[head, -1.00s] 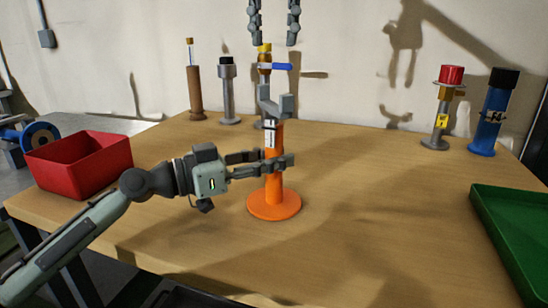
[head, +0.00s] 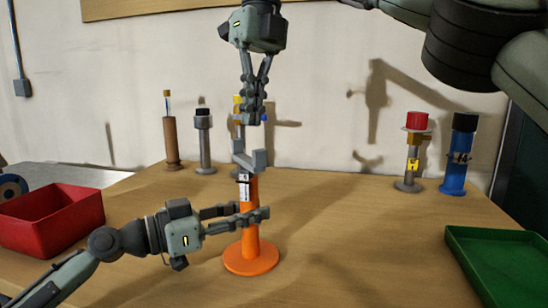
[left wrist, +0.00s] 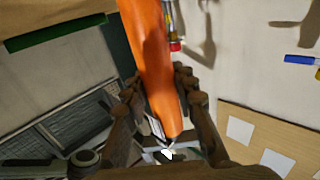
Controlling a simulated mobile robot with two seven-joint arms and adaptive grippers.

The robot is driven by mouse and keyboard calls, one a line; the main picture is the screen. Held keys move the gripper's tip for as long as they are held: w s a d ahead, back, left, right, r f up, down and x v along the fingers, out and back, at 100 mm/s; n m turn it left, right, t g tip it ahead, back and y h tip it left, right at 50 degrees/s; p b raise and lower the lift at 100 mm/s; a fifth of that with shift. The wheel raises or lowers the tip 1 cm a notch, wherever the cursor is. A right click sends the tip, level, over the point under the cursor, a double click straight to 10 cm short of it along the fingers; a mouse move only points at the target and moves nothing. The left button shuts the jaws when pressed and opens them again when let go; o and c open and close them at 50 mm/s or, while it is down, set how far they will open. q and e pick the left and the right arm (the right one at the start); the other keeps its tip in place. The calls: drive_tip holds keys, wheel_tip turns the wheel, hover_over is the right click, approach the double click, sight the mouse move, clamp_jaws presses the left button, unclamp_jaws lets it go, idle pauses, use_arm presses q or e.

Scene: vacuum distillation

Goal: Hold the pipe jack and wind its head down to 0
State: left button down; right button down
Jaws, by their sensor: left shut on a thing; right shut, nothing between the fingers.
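The pipe jack (head: 251,233) stands upright on the table, with an orange round base and column and a grey V-shaped head (head: 260,160) on top. A white scale label runs down the upper column; its marks are too small to read. My left gripper (head: 255,217) is shut around the orange column below the label. The left wrist view shows the orange column (left wrist: 152,60) between its fingers. My right gripper (head: 256,115) points down just above the V-head, its fingers together and empty. I cannot tell whether it touches the head.
A red bin (head: 50,220) is at the left and a green tray (head: 500,262) at the right. Behind the jack stand a brown post (head: 171,135), a grey post (head: 204,145) and a partly hidden yellow-topped one. A red-capped post (head: 413,150) and a blue cylinder (head: 459,155) stand back right.

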drive_tip(key=s+d+r+n+t+y, duration=0.1)
drive_tip(key=d+n+y, duration=0.4)
drive_tip(key=n, duration=1.3)
drive_tip(key=s+d+n+t+y, duration=0.15)
drive_tip(key=d+n, duration=0.65)
drive_tip(key=n, duration=0.9)
drive_tip(key=s+a+r+x, duration=0.1)
drive_tip(key=x, duration=1)
drive_tip(key=shift+w+a+n, duration=0.2)
drive_tip(key=shift+a+n, duration=0.1)
drive_tip(key=shift+a, duration=0.25)
drive_tip(key=shift+t+h, duration=0.25)
drive_tip(key=shift+t, duration=0.1)
